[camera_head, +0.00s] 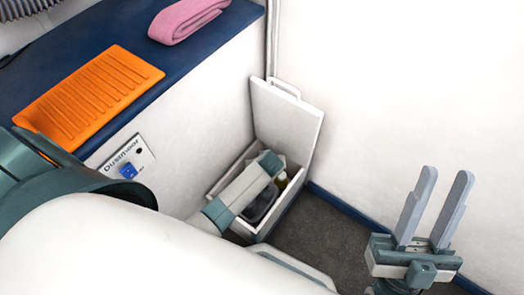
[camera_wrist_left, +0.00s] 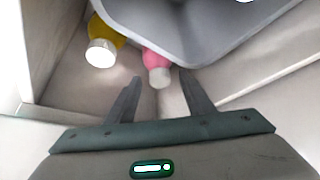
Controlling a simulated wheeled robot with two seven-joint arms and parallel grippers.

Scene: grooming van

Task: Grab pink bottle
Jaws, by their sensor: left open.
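The pink bottle (camera_wrist_left: 155,57) shows in the left wrist view with its white cap toward me; a grey tub covers part of it. My left gripper (camera_wrist_left: 160,88) is open, with a finger on either side of the cap's line and nothing visibly held between them. In the head view my left arm reaches down into the open white box (camera_head: 216,207), and its fingers and the pink bottle are hidden there. My right gripper (camera_head: 447,178) is open and empty at the lower right, away from the box.
A yellow bottle with a white cap (camera_wrist_left: 101,48) lies left of the pink one. The grey tub (camera_wrist_left: 190,35) overhangs both. The box's lid (camera_head: 287,118) stands raised. An orange mat (camera_head: 90,92) and pink towel (camera_head: 188,17) lie on the blue counter (camera_head: 110,25).

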